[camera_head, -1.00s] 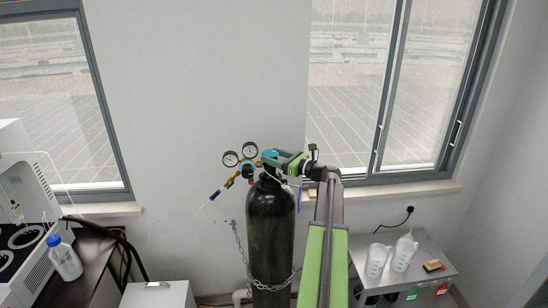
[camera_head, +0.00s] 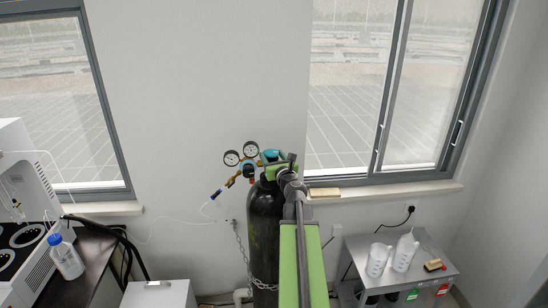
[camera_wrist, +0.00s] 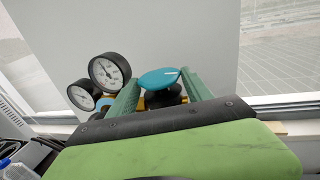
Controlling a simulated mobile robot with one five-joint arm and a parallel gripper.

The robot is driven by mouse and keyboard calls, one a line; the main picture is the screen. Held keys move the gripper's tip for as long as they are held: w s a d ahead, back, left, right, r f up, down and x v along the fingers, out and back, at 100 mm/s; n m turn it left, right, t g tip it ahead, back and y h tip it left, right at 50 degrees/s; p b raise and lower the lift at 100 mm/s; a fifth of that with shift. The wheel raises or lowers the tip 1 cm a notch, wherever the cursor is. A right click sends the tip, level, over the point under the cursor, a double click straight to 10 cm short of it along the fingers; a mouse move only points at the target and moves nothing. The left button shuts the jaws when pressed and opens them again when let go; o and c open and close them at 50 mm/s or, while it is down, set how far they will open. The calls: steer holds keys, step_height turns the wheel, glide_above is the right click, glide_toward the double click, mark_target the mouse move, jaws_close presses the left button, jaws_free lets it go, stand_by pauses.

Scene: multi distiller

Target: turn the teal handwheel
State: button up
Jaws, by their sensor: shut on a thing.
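The teal handwheel (camera_head: 270,154) sits at the top of the black gas cylinder (camera_head: 266,235), beside the gauges. In the wrist view the handwheel (camera_wrist: 160,77) is an oval teal cap with a short pale mark near its right end. My gripper (camera_wrist: 163,88) has one green finger on each side of it and is shut on it. In the head view my gripper (camera_head: 275,162) is at the cylinder top, partly hidden by my wrist. The exact contact of the fingers under the cap is hidden.
Two round pressure gauges (camera_wrist: 110,70) stand close to the left finger. A chain (camera_head: 243,258) is around the cylinder. A steel table (camera_head: 428,252) with white jugs stands at right. A dark bench (camera_head: 90,270) with a blue-capped bottle (camera_head: 65,257) is at left.

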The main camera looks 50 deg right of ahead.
steer(key=shift+w+a+m+g+h, duration=0.1)
steer(key=shift+m+g+h, duration=0.65)
steer(key=shift+h, duration=0.3)
steer(key=shift+w+a+m+g+h, duration=0.1)
steer(key=shift+m+g+h, duration=0.55)
steer(key=shift+m+h, duration=0.3)
steer(key=shift+h, duration=0.3)
steer(key=o, duration=1.2)
steer(key=shift+s+d, duration=0.1)
